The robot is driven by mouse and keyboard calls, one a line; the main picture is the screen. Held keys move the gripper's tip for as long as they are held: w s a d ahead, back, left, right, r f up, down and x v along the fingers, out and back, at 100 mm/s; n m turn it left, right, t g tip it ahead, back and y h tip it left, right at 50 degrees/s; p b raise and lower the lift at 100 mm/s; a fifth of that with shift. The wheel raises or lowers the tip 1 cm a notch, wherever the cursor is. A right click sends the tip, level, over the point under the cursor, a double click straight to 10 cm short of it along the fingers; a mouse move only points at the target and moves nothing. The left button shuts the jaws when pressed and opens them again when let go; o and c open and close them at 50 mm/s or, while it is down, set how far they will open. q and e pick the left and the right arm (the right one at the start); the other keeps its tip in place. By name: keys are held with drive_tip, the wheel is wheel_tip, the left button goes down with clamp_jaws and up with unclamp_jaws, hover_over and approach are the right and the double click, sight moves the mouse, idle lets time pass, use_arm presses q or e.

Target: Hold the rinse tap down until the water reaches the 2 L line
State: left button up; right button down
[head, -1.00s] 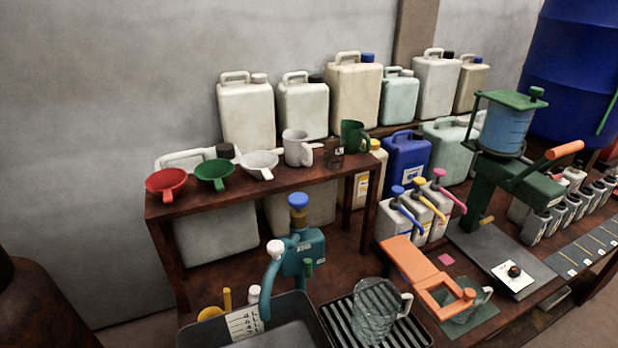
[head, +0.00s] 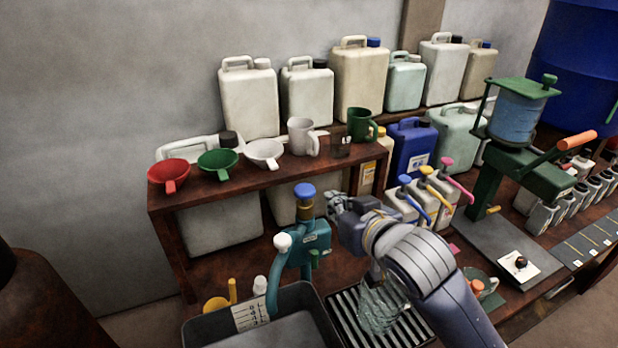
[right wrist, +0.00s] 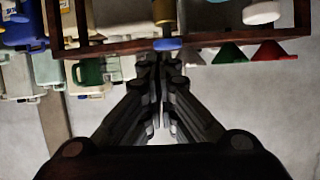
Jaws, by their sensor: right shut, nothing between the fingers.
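The rinse tap (head: 311,236) has a teal body, a brass collar and a blue push top (head: 304,191). Its curved spout (head: 273,275) with a white cap stands over the dark basin (head: 193,333). A white card with level marks (head: 250,314) is at the basin's left; its markings are too small to read. I cannot make out a water level. My right gripper (head: 334,203) is shut and empty, just right of the blue top with a small gap. In the right wrist view its fingertips (right wrist: 160,58) point towards the blue top (right wrist: 167,44). My left gripper is out of view.
A clear jug (head: 376,312) stands on the ribbed drip rack (head: 345,330), partly behind my right arm. The shelf (head: 230,190) behind the tap carries red, green and white funnels and mugs. Pump bottles (head: 425,200) stand to the right.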

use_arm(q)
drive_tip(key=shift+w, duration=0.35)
use_arm(e)
drive_tip(key=shift+n+t+y, duration=0.3)
drive_tip(key=shift+t+y, duration=0.1)
drive_tip(key=shift+t, duration=0.2)
drive_tip(key=r, duration=0.2)
drive_tip(key=a+r, duration=0.1)
drive_tip(key=w+r, duration=0.1)
drive_tip(key=r, duration=0.1)
drive_tip(key=shift+w+a+r, duration=0.1)
drive_tip(key=shift+a+r, duration=0.2)
drive_tip(key=p, duration=0.3)
hover_over(308, 193)
wheel_tip(308, 193, down, 3)
drive_tip(key=shift+w+r, duration=0.1)
drive_tip(key=shift+r, duration=0.1)
wheel_tip(308, 193, down, 3)
drive_tip(key=shift+r+p, duration=0.15)
drive_tip(key=shift+p, duration=0.25)
drive_tip(key=shift+f, duration=0.7)
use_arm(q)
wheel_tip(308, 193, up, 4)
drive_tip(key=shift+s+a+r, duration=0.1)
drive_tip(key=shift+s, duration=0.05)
use_arm(e)
drive_tip(key=shift+f, duration=0.1)
